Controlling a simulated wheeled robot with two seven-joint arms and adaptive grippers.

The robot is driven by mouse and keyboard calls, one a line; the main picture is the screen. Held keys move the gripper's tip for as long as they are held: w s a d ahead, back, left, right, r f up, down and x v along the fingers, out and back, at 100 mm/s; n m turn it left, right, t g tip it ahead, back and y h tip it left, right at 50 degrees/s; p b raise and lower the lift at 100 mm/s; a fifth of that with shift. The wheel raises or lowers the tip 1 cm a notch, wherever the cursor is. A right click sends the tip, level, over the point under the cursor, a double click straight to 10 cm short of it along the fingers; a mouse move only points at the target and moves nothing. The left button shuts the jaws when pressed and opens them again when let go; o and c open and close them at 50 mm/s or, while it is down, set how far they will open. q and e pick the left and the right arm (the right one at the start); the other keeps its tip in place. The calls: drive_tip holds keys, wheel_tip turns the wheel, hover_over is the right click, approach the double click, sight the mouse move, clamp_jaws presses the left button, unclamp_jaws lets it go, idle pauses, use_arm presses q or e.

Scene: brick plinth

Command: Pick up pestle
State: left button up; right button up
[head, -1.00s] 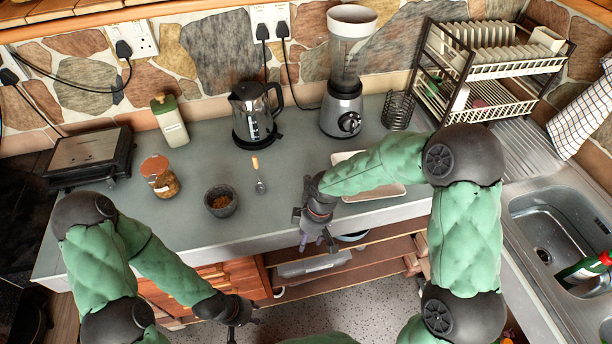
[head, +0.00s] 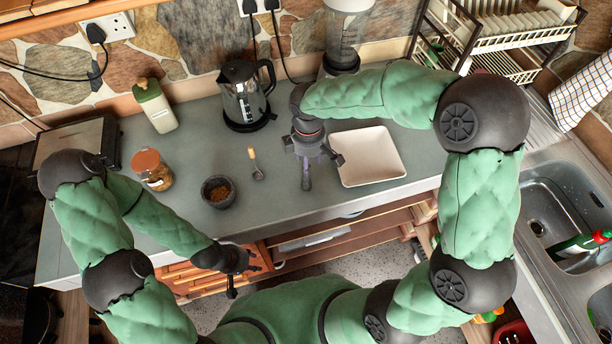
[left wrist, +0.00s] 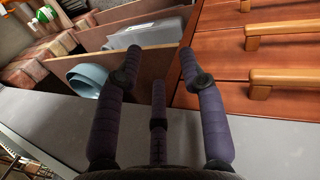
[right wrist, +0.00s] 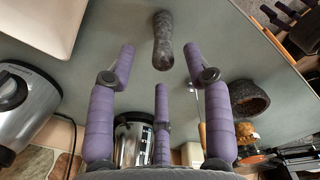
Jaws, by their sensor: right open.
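The pestle (right wrist: 163,42) is a short, dark speckled stone rod lying on the worktop. In the right wrist view it lies ahead, between the open fingertips and a little beyond them. My right gripper (right wrist: 156,58) is open and empty; nothing touches its fingers. In the head view my right gripper (head: 310,162) is over the counter left of the white tray, and I cannot make out the pestle there. My left gripper (head: 246,278) is low, in front of the counter's drawers. The left wrist view shows the left gripper (left wrist: 160,55) open and empty.
A dark stone mortar (head: 218,191) with brown contents and a wooden-handled spoon (head: 255,163) are left of my right gripper. A white tray (head: 367,157) is to its right. The kettle (head: 245,95) and blender (head: 344,40) stand behind. A jar (head: 152,169) stands further left.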

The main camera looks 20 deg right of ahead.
drive_tip(key=shift+a+f+b, duration=0.15)
drive_tip(key=shift+f+b, duration=0.45)
drive_tip(key=shift+f, duration=2.9)
clamp_jaws()
